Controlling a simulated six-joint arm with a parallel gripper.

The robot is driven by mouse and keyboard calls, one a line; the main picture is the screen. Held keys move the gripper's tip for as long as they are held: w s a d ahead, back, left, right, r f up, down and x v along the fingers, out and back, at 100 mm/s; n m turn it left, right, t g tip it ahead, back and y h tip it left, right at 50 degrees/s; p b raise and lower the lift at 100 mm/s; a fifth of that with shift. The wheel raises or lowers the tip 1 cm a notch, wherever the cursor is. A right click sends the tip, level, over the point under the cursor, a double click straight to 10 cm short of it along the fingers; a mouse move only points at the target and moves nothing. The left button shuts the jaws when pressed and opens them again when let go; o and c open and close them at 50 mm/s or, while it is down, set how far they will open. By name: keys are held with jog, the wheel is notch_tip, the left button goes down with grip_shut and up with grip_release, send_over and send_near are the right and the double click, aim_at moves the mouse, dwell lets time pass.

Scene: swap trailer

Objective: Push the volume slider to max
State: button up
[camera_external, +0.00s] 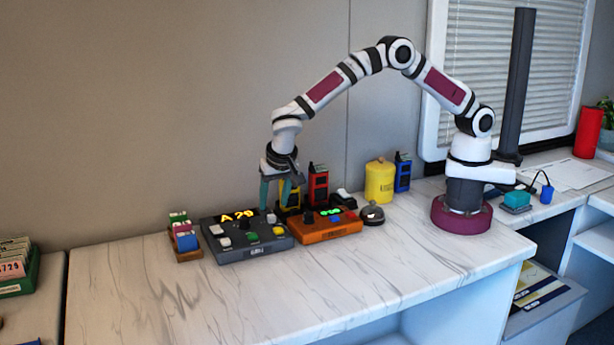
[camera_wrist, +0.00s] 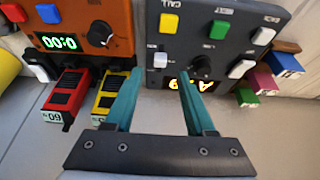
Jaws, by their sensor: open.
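The dark grey control panel (camera_external: 247,248) stands on the counter with a lit yellow display, buttons and a black knob (camera_wrist: 202,66). In the wrist view the panel (camera_wrist: 200,45) is upside down. A small white knob, which looks like the volume slider (camera_wrist: 160,58), sits on its left side near the display. My gripper (camera_external: 275,206) is over the panel's back right part. In the wrist view my gripper (camera_wrist: 160,74) is open and empty, with the white knob just beyond and between its teal fingertips. I cannot tell whether a finger touches it. The slider's scale is too small to read.
An orange panel (camera_external: 327,231) stands close to the right of the grey one. Yellow and red radios (camera_external: 318,184) stand behind. A bell (camera_external: 373,213) and a yellow canister (camera_external: 379,182) are to the right. A small coloured rack (camera_external: 184,240) is left. The counter front is clear.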

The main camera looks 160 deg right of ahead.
aim_at(271, 216)
jog(key=x, duration=0.4)
jog(key=shift+d+f, duration=0.1)
jog(key=shift+f, duration=0.2)
grip_shut()
dwell(1.1)
